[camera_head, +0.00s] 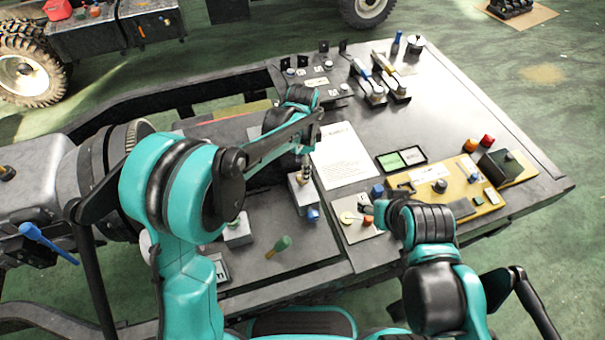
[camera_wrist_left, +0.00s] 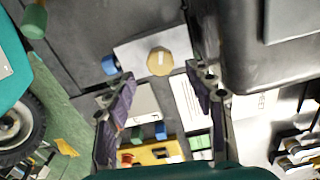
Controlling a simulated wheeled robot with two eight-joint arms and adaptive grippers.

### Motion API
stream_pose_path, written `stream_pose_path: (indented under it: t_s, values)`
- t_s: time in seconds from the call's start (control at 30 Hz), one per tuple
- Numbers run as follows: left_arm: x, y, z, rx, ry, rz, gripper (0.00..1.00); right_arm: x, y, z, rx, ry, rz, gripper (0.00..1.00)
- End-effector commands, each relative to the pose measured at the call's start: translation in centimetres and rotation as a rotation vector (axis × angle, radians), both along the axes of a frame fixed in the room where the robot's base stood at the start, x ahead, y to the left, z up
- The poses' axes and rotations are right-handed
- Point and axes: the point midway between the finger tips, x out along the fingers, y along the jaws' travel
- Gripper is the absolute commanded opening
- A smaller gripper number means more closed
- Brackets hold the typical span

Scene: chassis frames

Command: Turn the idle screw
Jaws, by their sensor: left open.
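A white block (camera_head: 306,196) with a blue knob (camera_head: 313,215) on its front side stands on the bench, left of the paper sheet. In the left wrist view, the block (camera_wrist_left: 135,54) carries a round brass knob (camera_wrist_left: 160,61) on top, likely the idle screw. My left gripper (camera_head: 304,172) hangs just above the block and partly hides its top. In the left wrist view, the fingers of my left gripper (camera_wrist_left: 161,84) are apart and nothing is between them. My right gripper (camera_head: 376,213) is low over the bench by the yellow panel; its fingers are too small and hidden to read.
A paper sheet (camera_head: 342,155) lies right of the block. The yellow panel (camera_head: 462,190) carries knobs and buttons. A green-handled lever (camera_head: 281,245) stands at the front left, and two lever units (camera_head: 385,80) stand at the back.

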Motion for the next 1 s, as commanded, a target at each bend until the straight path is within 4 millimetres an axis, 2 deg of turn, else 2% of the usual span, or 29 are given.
stream_pose_path:
  t_s: [0.03,0.23,0.6,0.8,1.0]
  values:
    - [0.0,0.0,-1.2,0.000,0.000,0.001,0.54,0.0,0.0,-0.7,0.000,0.000,0.000,0.54]
    - [0.0,0.0,-3.6,0.000,-0.001,0.002,0.54,0.0,0.0,-1.5,0.000,0.000,0.000,0.54]
    - [0.0,0.0,-4.1,-0.001,-0.001,0.002,0.54,0.0,0.0,-1.6,0.000,0.000,0.000,0.54]
    - [0.0,0.0,-4.1,-0.001,-0.001,0.003,0.04,0.0,0.0,-1.6,0.000,0.000,0.000,0.54]
    - [0.0,0.0,-4.1,-0.001,-0.001,0.007,0.04,0.0,0.0,-1.6,0.000,0.000,0.000,0.54]
